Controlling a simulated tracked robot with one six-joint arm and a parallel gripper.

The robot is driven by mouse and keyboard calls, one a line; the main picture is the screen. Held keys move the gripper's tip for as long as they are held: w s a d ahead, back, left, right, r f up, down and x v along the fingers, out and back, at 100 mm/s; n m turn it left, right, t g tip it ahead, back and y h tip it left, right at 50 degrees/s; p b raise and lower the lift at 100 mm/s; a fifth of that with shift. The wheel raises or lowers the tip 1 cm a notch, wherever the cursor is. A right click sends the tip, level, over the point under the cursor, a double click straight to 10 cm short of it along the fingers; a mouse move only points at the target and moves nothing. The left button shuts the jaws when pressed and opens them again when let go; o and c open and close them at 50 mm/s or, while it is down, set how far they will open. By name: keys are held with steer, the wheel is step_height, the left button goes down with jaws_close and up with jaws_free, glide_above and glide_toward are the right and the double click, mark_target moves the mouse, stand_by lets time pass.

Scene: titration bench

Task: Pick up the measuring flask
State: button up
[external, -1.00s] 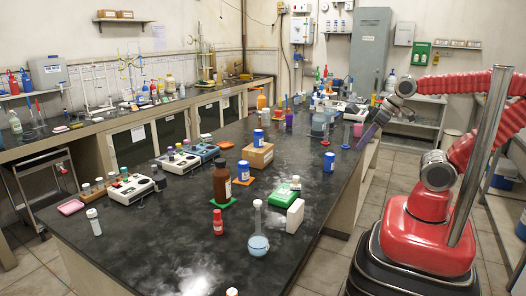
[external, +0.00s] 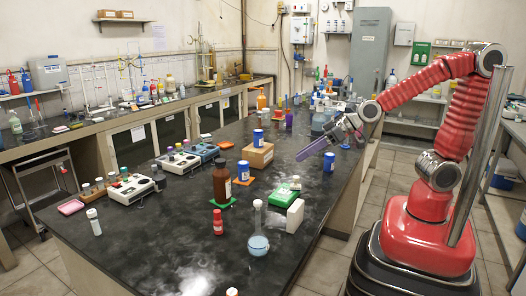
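The measuring flask (external: 258,243) stands upright near the front of the black bench, with a round body of pale blue liquid, a slim clear neck and a pale top. My gripper (external: 325,142) is above the bench's right side, well behind and to the right of the flask, and is not touching it. A long purple piece (external: 311,150) extends down and left from my gripper. I cannot tell whether it is the fingers or a held object, nor whether the gripper is open.
A white block (external: 295,216) and a green-and-white box (external: 284,194) stand behind and right of the flask. A red bottle (external: 218,222) and a brown bottle (external: 222,184) are to its left. Blue cans and a cardboard box (external: 257,154) stand further back. The front bench surface is mostly clear.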

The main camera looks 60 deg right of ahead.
steer(key=w+a+f+t+y, duration=0.1)
steer(key=w+a+f, duration=0.1)
steer(key=a, duration=0.6)
steer(key=n+t, duration=0.2)
steer(key=t, duration=0.4)
glide_toward(258, 231)
steer(key=r, duration=0.1)
steer(key=shift+w+d+r+y, duration=0.1)
steer(key=shift+w+d+y, duration=0.2)
steer(key=shift+d+y, duration=0.15)
steer(key=shift+w, duration=0.1)
steer(key=x, duration=0.8)
steer(key=shift+w, duration=0.25)
steer(key=shift+w+r, duration=0.1)
